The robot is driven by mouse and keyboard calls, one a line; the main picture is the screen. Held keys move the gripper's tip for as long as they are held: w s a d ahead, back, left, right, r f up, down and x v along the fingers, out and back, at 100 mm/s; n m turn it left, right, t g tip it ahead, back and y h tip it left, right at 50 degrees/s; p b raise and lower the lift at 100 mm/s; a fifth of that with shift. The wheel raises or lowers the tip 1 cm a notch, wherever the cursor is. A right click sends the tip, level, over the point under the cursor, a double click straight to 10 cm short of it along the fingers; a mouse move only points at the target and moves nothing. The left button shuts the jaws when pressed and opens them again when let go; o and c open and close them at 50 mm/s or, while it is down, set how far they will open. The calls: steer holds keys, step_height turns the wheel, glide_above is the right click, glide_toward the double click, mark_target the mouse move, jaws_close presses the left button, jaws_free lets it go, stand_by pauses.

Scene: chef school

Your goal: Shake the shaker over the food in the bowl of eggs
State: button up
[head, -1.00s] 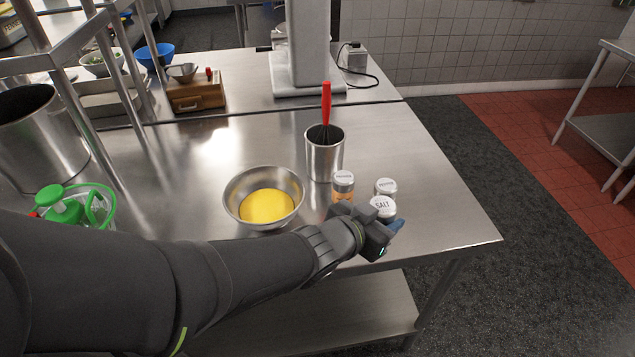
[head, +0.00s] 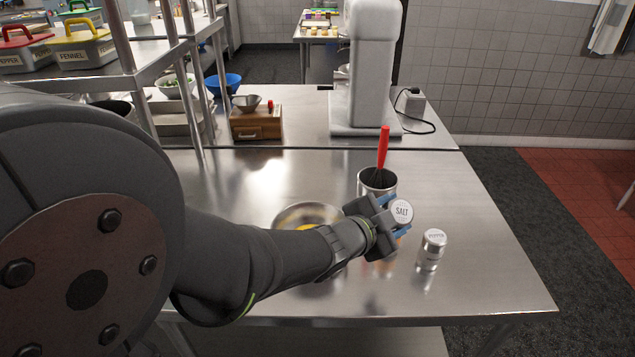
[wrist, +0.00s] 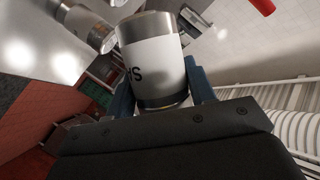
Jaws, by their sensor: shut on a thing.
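My gripper (head: 394,216) is shut on the salt shaker (head: 402,211), whose white lid reads SALT. The shaker is held above the table, to the right of the bowl. In the wrist view the shaker (wrist: 155,60) sits between the blue fingers, its white label partly showing. The metal bowl (head: 300,208) stands on the table behind my arm. My forearm hides its front, and only a strip of the yellow egg (head: 300,225) shows.
A pepper shaker (head: 432,250) stands right of my gripper. A metal container (head: 366,184) with a red-handled whisk (head: 384,150) stands just behind the gripper. A wooden box (head: 255,124) and a large grey appliance (head: 370,70) stand farther back.

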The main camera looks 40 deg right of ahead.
steer(key=w+a+f+m+t+h, duration=0.1)
steer(key=w+m, duration=0.4)
steer(key=w, duration=0.5)
steer(key=w+a+f+m+t+h, duration=0.1)
steer(key=w+a+f+m+h, duration=0.1)
steer(key=w, duration=0.8)
steer(key=shift+a+m+h, duration=0.9)
steer(key=shift+a+m, duration=0.4)
steer(key=shift+m, duration=0.5)
steer(key=shift+r, duration=1.55)
steer(key=shift+f, duration=1.5)
steer(key=shift+r, duration=1.5)
